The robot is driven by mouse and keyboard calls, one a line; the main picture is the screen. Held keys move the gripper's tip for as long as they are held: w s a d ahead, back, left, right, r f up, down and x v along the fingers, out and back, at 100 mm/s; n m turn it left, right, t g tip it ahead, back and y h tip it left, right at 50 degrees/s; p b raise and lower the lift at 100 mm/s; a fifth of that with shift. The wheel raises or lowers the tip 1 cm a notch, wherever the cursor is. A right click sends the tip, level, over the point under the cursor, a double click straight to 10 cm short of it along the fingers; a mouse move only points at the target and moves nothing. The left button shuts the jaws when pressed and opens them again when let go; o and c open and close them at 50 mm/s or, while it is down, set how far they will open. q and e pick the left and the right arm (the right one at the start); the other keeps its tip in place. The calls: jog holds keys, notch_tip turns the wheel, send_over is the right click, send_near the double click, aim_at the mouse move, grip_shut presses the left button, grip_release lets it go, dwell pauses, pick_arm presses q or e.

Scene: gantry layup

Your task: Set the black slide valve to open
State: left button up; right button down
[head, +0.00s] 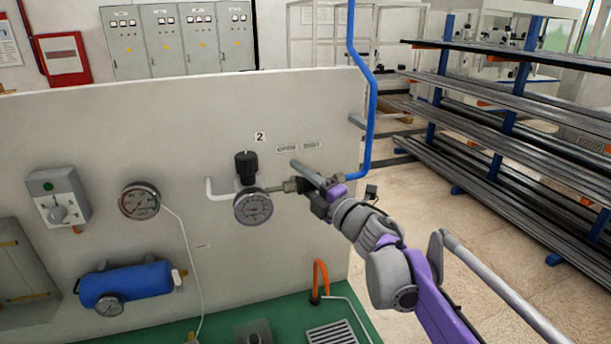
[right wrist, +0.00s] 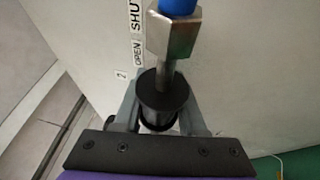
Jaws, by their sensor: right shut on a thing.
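The black slide valve (right wrist: 162,102) is a black sleeve on a metal stem, seen in the right wrist view between the two grey fingers of my right gripper (right wrist: 160,108). My right gripper is shut on it. In the head view my right gripper (head: 304,186) is at the pipe right of the round gauge (head: 253,207) and hides most of the sleeve. The OPEN label (head: 286,149) and SHUT label (head: 312,146) are on the panel above, OPEN on the left. In the wrist view the sleeve appears nearer the OPEN label (right wrist: 138,50) than SHUT (right wrist: 136,14). My left gripper is out of view.
A black knob (head: 246,166) stands above the gauge. A blue pipe (head: 370,110) runs down the panel's right edge. A metal nut (right wrist: 173,34) sits beyond the sleeve. Another gauge (head: 139,201) and a blue tank (head: 128,283) are at left. A bar rack (head: 510,125) stands at right.

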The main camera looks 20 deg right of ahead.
jog(key=c, duration=0.8)
grip_release()
jog(key=shift+a, duration=0.2)
jog(key=o, duration=0.3)
jog(key=shift+a, duration=0.15)
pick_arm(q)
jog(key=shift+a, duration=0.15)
pick_arm(e)
jog(key=shift+o, duration=0.2)
jog(key=shift+d, duration=0.2)
jog(key=shift+s+d+f, duration=0.15)
jog(key=shift+s, duration=0.2)
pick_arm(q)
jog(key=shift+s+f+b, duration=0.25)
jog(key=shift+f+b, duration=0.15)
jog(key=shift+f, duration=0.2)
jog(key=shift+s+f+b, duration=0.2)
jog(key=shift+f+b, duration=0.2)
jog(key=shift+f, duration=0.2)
pick_arm(e)
jog(key=v, duration=1)
